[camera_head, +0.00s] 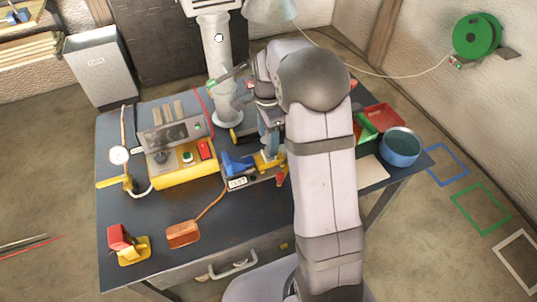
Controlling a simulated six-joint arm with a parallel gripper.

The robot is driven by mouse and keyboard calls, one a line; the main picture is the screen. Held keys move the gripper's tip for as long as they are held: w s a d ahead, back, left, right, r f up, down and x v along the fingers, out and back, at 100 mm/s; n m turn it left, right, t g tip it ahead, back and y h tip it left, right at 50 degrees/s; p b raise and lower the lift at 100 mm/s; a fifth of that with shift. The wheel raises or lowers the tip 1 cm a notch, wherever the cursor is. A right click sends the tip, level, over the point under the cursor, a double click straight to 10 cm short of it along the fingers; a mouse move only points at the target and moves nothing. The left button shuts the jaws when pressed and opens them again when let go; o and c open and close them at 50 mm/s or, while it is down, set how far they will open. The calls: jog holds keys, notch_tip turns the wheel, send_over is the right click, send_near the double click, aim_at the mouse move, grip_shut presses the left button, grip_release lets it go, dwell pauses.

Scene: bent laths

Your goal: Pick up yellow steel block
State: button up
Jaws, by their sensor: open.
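A small yellow block-like piece (267,161) shows beside a blue part (237,163) on a dark fixture with a white "TEST" label (238,182), near the middle of the bench. My gripper (269,147) points down right at the yellow piece, with its jaws open. My arm covers much of this area, so I cannot tell whether the fingers touch the piece or stand around it. Another yellow piece (134,250) sits with a red block (120,237) at the bench's front left corner.
An orange box (183,234) on a cord lies in front. A blue bowl (401,147) and red tray (383,116) are at right. A white column (217,65) rises behind.

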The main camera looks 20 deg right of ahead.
aim_at(268, 156)
jog(key=shift+s+a+f, duration=0.2)
jog(key=shift+a, duration=0.1)
jog(key=shift+s+d+f+p, duration=0.1)
jog(key=shift+f+p, duration=0.7)
jog(key=shift+f, duration=1)
jog(key=shift+s+d+f+p, duration=0.1)
jog(key=shift+f+p, duration=0.65)
jog(key=shift+f, duration=1.05)
jog(key=shift+c, duration=0.4)
jog(key=c, duration=1.2)
jog(key=shift+w+r, duration=0.1)
